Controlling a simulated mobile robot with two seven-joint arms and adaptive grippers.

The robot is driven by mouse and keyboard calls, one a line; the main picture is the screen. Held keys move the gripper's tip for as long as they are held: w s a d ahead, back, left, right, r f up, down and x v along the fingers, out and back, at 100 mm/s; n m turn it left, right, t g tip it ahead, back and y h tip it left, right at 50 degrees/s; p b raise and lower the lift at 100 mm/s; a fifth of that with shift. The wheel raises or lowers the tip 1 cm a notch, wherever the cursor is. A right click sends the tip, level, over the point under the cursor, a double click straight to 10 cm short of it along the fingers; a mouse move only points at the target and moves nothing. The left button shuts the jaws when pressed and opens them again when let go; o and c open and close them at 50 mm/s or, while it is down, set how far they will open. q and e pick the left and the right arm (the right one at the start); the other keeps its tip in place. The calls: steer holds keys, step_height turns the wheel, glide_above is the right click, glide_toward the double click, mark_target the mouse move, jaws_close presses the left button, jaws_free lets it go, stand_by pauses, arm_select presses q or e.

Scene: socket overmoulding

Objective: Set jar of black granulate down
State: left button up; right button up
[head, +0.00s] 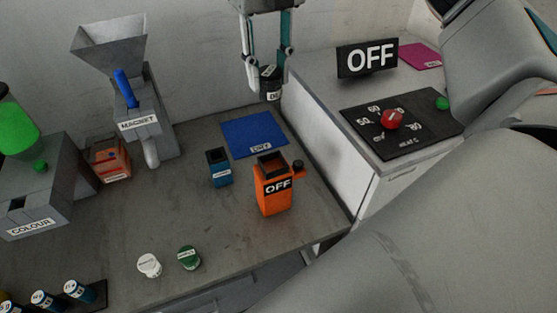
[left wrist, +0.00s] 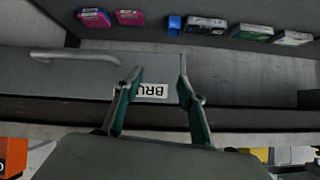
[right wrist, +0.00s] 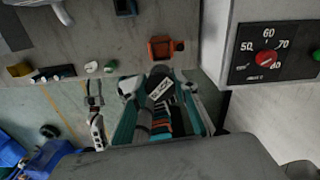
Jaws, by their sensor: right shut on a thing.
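My right gripper (head: 268,58) hangs at the top middle of the head view, shut on the jar of black granulate (head: 270,84). The jar is dark with a white label, only partly readable, and is held in the air beyond the blue mat marked DRY (head: 240,139). In the right wrist view the jar (right wrist: 157,75) shows between the fingers of the right gripper (right wrist: 160,92). My left gripper (left wrist: 160,82) is open and empty in the left wrist view, in front of a grey drawer or panel. It is not in the head view.
An orange container marked OFF (head: 275,195) and a blue cup (head: 219,174) stand near the mat. The white cabinet (head: 325,140) with a heat dial (head: 393,119) rises at the right. A magnet hopper (head: 140,120) and colour machine (head: 40,195) stand left.

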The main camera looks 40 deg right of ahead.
steer(key=shift+d, duration=0.15)
steer(key=p, duration=0.1)
glide_above(272, 167)
step_height(272, 167, down, 19)
steer(key=shift+f, duration=0.2)
arm_select(q)
steer(key=shift+s+a, duration=0.25)
steer(key=shift+s, duration=0.05)
arm_select(e)
steer(key=shift+f, duration=0.15)
arm_select(q)
steer(key=shift+f, duration=0.1)
arm_select(e)
steer(key=shift+f, duration=0.15)
steer(key=o, duration=1.1)
